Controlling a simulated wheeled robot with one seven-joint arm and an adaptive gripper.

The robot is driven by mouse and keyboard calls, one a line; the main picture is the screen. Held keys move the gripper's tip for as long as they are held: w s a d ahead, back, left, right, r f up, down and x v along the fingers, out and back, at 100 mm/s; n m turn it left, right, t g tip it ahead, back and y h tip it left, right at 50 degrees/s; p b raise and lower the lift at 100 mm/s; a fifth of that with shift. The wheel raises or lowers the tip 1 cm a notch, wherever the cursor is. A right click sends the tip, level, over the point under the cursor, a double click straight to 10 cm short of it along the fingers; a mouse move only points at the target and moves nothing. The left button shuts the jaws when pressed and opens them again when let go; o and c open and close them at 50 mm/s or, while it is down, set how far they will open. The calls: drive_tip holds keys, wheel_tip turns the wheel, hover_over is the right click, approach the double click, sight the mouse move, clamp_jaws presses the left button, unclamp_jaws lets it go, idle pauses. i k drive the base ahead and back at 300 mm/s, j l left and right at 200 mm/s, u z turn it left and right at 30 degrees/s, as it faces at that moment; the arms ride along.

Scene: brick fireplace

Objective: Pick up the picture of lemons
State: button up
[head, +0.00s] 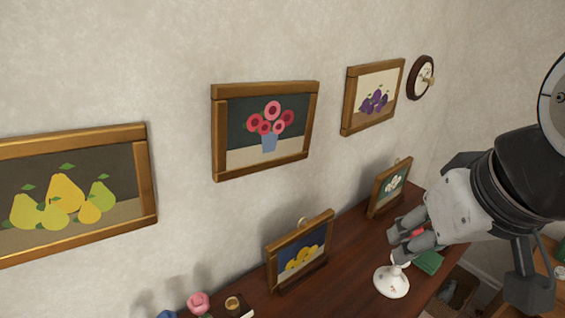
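The picture of lemons (303,257) is a small brown-framed picture with yellow fruit on a dark blue ground. It stands leaning slightly back in a holder on the dark wooden surface, close to the wall. My gripper (398,243) is to its right, above the surface, pointing left and apart from the picture. Its fingers look spread, with a bit of red showing between them, and I see nothing held.
A white ornament (391,282) stands below my gripper, with a green item (429,262) beside it. A small flower picture (390,187) stands farther back. A pink flower-shaped item (198,302) is at the front left. Larger framed pictures hang on the wall.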

sight(291, 253)
drive_tip(key=i+l+u, duration=0.2)
drive_tip(key=l, duration=0.7)
drive_tip(key=i+l+u, duration=0.25)
drive_tip(key=l, duration=0.65)
drive_tip(key=l+u, duration=0.2)
drive_tip(key=l, duration=0.65)
drive_tip(key=k, duration=0.05)
